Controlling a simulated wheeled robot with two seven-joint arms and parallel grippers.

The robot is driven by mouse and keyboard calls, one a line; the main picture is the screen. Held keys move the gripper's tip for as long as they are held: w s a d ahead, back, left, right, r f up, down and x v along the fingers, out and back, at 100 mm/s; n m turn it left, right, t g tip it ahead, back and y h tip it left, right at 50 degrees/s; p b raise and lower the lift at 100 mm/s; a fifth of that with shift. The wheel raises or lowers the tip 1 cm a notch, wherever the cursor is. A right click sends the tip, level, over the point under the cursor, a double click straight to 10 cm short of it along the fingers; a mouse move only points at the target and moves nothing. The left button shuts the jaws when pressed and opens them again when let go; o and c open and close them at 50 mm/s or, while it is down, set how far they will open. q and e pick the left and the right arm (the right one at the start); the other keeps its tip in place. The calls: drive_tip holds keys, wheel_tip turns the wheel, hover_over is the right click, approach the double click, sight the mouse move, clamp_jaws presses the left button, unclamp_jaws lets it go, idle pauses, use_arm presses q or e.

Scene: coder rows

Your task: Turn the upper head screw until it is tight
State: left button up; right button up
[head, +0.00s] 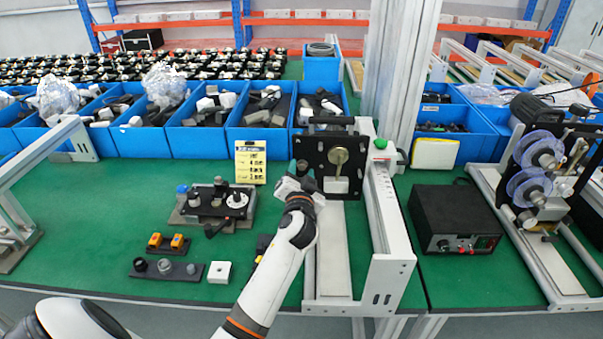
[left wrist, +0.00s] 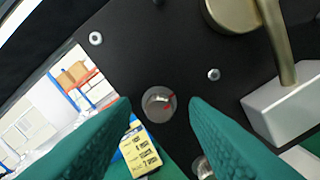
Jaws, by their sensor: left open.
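A black upright plate (head: 322,150) stands on the fixture in the head view, with a brass knob (head: 339,156) and a pale block (head: 336,186) on it. In the left wrist view, the upper head screw (left wrist: 158,104) is a round grey head with red marks, set in the plate. A second round head (left wrist: 203,167) is partly hidden by a finger. My left gripper (head: 302,172) is at the plate's left side. Its teal fingers are open, one on each side of the upper screw in the wrist view; I cannot tell whether they touch it. My right gripper is not in view.
A yellow card (head: 250,162) stands left of the plate. Blue bins (head: 195,140) line the back. A dark device (head: 215,203) and small parts lie on the green table (head: 110,200). A white frame rail (head: 385,215) and black box (head: 455,218) are to the right.

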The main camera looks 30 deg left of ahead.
use_arm(q)
drive_tip(key=b+v, duration=0.3)
drive_tip(key=v, duration=0.9)
idle(0.3)
